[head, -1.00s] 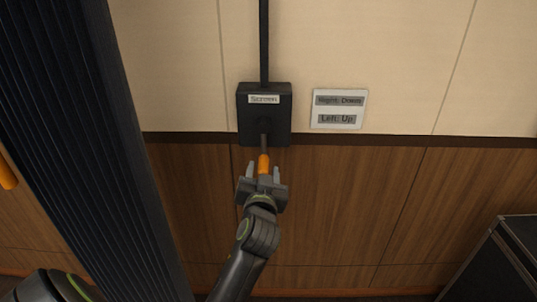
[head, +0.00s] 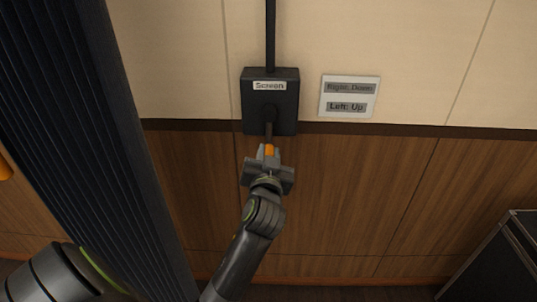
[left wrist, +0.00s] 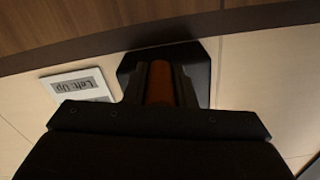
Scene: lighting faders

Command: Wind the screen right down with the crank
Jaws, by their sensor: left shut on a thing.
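A black crank box (head: 286,100) labelled "Screen" is fixed to the wall, with a black rod running up from its top. A short dark crank arm (head: 268,130) hangs down from the box front to an orange handle (head: 269,150). My left gripper (head: 267,156) is shut on the orange handle, below the box. In the left wrist view the orange handle (left wrist: 160,84) lies between the two fingers, with the dark box behind. The screen itself is not in view. My right gripper is not in view.
A white sign (head: 349,97) right of the box reads "Right: Down" and "Left: Up". A black case (head: 493,262) stands at the lower right. The wall around the crank is clear.

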